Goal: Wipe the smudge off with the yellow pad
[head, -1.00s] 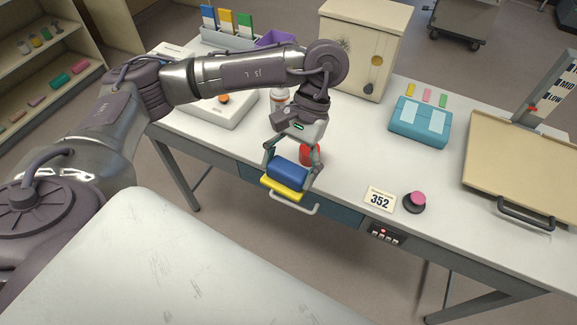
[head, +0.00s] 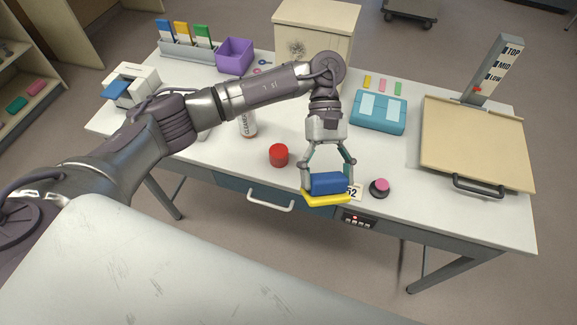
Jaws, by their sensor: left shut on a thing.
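My left gripper (head: 328,173) is shut on the blue back of the yellow pad (head: 326,198). The pad's yellow layer faces down. The pad is in front of the table's front edge in the head view and partly covers the number card (head: 355,192); I cannot tell its height. A dark, scratchy smudge (head: 296,47) shows on the front of the beige cabinet (head: 335,45) at the back of the table. The gripper and pad are apart from it. My right gripper is not in view.
A red cylinder (head: 279,155) and a cleaner bottle (head: 249,124) stand left of the gripper. A pink-topped knob (head: 380,187) is close on its right. A blue case (head: 379,111), a beige board (head: 478,145) and a purple bin (head: 235,55) are on the table (head: 225,170).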

